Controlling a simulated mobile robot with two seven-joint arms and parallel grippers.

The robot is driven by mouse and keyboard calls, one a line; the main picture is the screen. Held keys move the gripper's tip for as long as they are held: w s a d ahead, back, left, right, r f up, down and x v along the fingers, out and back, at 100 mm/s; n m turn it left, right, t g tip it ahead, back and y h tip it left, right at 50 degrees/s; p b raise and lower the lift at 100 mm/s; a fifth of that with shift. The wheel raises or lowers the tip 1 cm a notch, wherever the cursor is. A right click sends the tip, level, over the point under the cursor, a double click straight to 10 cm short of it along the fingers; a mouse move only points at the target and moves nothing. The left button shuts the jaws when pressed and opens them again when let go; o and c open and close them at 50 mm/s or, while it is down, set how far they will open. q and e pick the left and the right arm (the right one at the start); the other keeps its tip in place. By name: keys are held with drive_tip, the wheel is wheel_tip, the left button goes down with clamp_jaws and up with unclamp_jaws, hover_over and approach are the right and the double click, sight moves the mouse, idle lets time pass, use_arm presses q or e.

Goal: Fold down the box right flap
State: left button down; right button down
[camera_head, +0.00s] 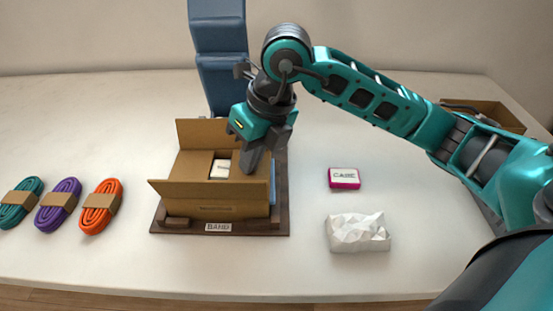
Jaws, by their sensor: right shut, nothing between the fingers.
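A cardboard box (215,207) sits on a dark wooden base labelled "BAND" (281,226). Its back flap (199,132) stands up, and its front flap (205,190) leans out toward the near side. A white item (220,169) lies inside. My right gripper (249,166) is shut and empty, pointing down over the box's right side. It hides much of the right flap, so I cannot tell that flap's angle or whether the fingers touch it. My left gripper is not in view.
Teal, purple and orange cord bundles (101,206) lie on the table at left. A pink-and-white "CARE" box (344,178) and crumpled white paper (358,232) lie at right. An open brown box (486,113) stands at far right. A blue upright piece (219,55) rises behind the cardboard box.

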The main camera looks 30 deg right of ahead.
drive_tip(key=shift+f, duration=0.1)
drive_tip(key=shift+r, duration=0.2)
wheel_tip(320, 180, up, 8)
drive_tip(key=p, duration=0.5)
drive_tip(key=shift+f+p, duration=0.15)
drive_tip(key=shift+p, duration=0.25)
